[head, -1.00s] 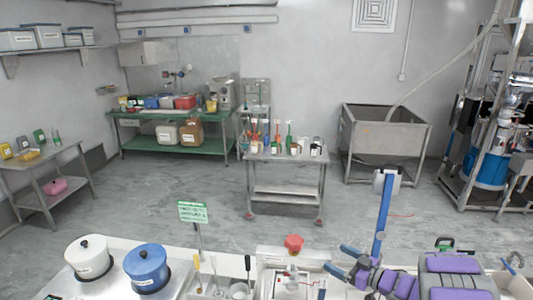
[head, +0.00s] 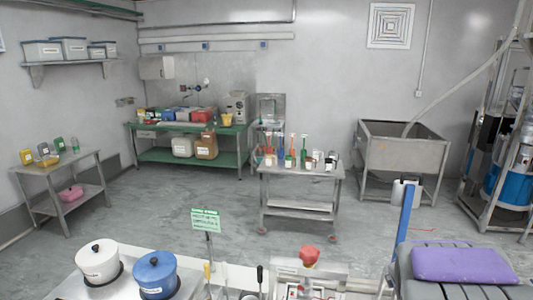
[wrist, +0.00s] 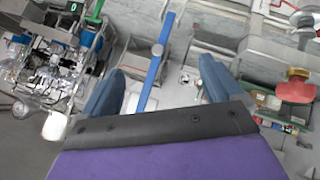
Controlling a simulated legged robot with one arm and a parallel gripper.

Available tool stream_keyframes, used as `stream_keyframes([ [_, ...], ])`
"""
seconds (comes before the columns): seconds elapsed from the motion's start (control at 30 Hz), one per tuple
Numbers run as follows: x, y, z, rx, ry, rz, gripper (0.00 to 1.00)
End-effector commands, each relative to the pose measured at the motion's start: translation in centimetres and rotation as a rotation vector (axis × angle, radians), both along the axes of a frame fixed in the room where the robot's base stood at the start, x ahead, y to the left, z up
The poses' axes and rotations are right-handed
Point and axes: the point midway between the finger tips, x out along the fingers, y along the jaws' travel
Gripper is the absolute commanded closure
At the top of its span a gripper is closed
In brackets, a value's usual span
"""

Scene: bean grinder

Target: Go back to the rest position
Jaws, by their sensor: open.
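My gripper (wrist: 158,95) shows in the wrist view with its two blue fingers spread wide apart. Nothing is held between them. A red knob (head: 310,256) tops the machine at the bottom centre of the head view. A red knob also shows at the right of the wrist view (wrist: 296,87), apart from the fingers.
A white pot (head: 98,262) and a blue pot (head: 156,275) stand on the near counter, by a green sign (head: 206,219). A steel cart (head: 302,208) with bottles, a green table (head: 190,156) and a steel sink (head: 403,155) stand farther back. Open floor lies between.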

Motion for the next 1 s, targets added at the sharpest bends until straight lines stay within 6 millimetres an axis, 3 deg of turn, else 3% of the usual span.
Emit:
stream_keyframes([
  [0.33, -14.6, 8.7, -2.5, 0.199, 0.314, -0.167, 0.07],
  [0.6, -27.1, 17.5, -4.7, 0.384, 0.622, -0.147, 0.07],
  [0.7, -30.9, 19.9, -5.0, 0.430, 0.719, -0.120, 0.07],
  [0.83, -33.9, 21.8, -5.1, 0.468, 0.802, -0.094, 0.07],
  [1.0, -35.0, 22.4, -5.1, 0.480, 0.829, -0.083, 0.07],
])
